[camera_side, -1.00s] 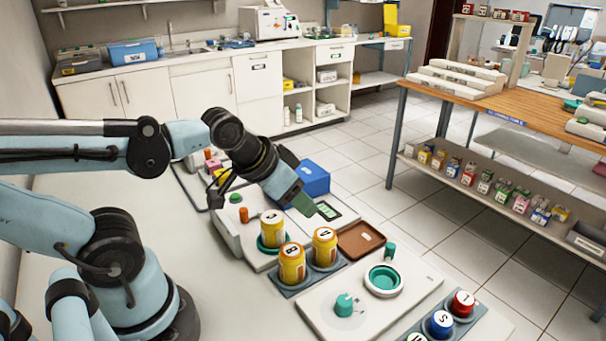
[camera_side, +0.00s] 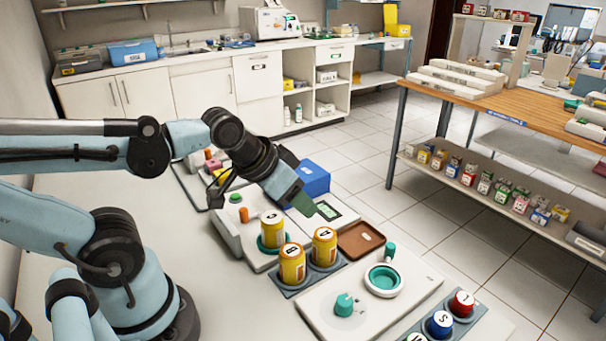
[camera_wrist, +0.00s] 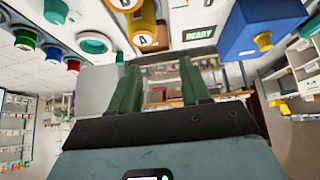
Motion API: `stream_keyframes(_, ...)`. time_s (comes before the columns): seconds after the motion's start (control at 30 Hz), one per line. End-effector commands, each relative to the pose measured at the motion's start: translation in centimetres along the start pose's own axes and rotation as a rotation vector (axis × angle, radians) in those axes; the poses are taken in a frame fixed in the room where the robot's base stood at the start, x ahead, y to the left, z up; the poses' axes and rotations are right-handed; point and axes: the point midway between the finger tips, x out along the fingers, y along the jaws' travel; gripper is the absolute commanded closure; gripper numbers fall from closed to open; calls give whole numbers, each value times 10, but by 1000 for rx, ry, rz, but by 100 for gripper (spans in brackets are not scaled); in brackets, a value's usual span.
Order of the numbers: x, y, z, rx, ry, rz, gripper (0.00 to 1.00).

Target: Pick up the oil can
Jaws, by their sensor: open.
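Three yellow cans with lettered orange lids stand upright in the side view: can C (camera_side: 272,235) on a green ring of a white device, can A (camera_side: 324,252) and can B (camera_side: 292,269) in a grey holder. No can is marked as oil, so I cannot tell which is the oil can. My gripper (camera_side: 303,203) is above and behind the cans, pointing down to the right. In the wrist view its two green fingers (camera_wrist: 157,72) are apart with nothing between them. A yellow can (camera_wrist: 145,20) shows beyond the fingers at the top.
A blue box (camera_side: 312,178) stands behind my gripper; it also shows in the wrist view (camera_wrist: 255,28). A brown tray (camera_side: 361,240) lies right of the cans.

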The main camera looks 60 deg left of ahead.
Motion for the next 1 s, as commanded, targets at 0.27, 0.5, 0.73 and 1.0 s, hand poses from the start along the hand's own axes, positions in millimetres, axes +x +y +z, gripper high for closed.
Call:
stream_keyframes(0.27, 0, 0, 0, 0, 0, 0, 21)
stream_keyframes(0.5, 0, 0, 0, 0, 0, 0, 20)
stream_keyframes(0.73, -4, -16, -1, -58, -144, -30, 20)
stream_keyframes(1.0, -19, -50, 3, -204, -496, -75, 20)
